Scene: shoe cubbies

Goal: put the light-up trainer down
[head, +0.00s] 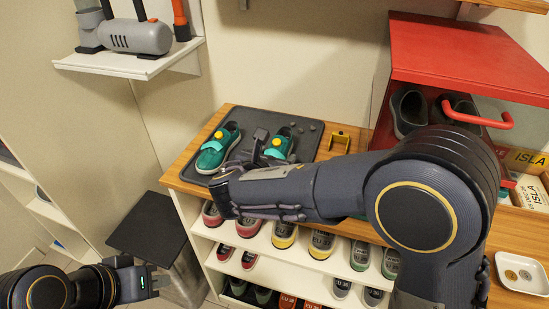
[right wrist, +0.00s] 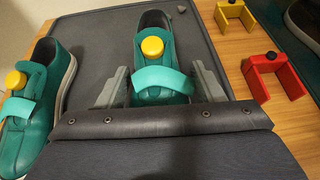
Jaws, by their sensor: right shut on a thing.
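Two teal trainers with yellow discs and light teal straps are at the dark grey tray (head: 310,160) on the wooden top. The left trainer (head: 217,148) rests on the tray and also shows in the right wrist view (right wrist: 40,95). My right gripper (right wrist: 163,82) is shut on the other trainer (right wrist: 152,30), one finger on each side near its strap. In the head view that trainer (head: 280,141) is over the tray's right part, partly hidden by my gripper; I cannot tell whether its sole touches. My left gripper (head: 152,281) is low at the left, away from the trainers, its jaws unclear.
Small grey stones (head: 311,128) lie on the tray. A yellow bracket (head: 340,139) and a red bracket (right wrist: 277,75) stand to its right. A red cabinet (head: 465,52) holding dark shoes is further right. Shelves of shoes (head: 285,236) are below; a dark stool (head: 148,222) stands left.

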